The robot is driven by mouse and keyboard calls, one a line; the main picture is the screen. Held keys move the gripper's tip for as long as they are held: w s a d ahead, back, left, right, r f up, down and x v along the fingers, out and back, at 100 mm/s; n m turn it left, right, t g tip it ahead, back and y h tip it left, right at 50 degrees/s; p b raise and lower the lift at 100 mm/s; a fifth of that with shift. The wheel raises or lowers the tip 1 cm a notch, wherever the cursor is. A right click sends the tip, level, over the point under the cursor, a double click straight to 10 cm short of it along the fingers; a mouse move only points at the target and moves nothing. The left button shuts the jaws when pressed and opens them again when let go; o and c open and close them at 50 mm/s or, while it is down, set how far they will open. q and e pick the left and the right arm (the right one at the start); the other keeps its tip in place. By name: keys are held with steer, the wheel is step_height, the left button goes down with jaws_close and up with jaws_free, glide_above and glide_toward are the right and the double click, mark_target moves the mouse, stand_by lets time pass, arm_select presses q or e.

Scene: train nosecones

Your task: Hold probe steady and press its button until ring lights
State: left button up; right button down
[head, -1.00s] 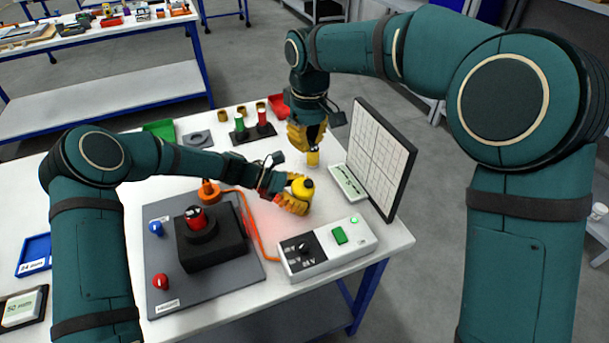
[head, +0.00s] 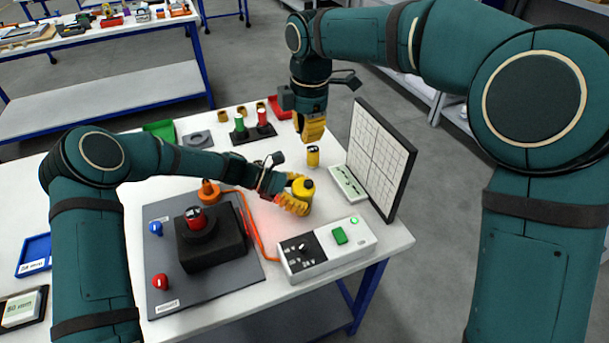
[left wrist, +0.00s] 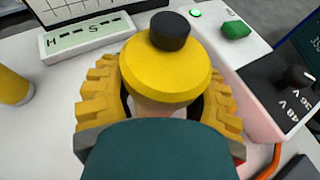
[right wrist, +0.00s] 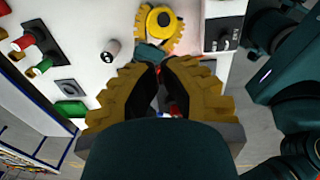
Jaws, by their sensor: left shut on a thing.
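The yellow probe (head: 302,189) with a black button on top stands upright between the fingers of my left gripper (head: 297,199). In the left wrist view, its round yellow cap (left wrist: 165,72) and black button (left wrist: 170,30) are clear of the fingers, which close around its body. The probe's lower part and ring are hidden. A reddish glow lies on the table beside it. My right gripper (head: 312,134) hangs above and behind the probe, apart from it. In the right wrist view its fingertips (right wrist: 160,68) are together and nothing is held; the probe (right wrist: 157,37) shows beyond them.
A small yellow cylinder (head: 313,156) stands below my right gripper. A white control box (head: 325,255) with a green lit lamp is right of the probe. A gridded panel (head: 382,150) rises at the right edge. An orange cable (head: 249,228) runs left of the probe.

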mark_target(305, 181)
steer(key=shift+f, duration=0.1)
steer(key=f, duration=1.3)
steer(key=shift+w+a+f, duration=0.25)
steer(key=shift+w+f, duration=0.1)
arm_select(q)
steer(key=shift+d+r, duration=0.1)
arm_select(e)
steer(key=shift+f, duration=1.1)
arm_select(q)
steer(key=shift+s, duration=0.1)
arm_select(e)
step_height(305, 181, up, 14)
steer(key=shift+s+d+r, duration=0.2)
steer(key=shift+s, duration=0.15)
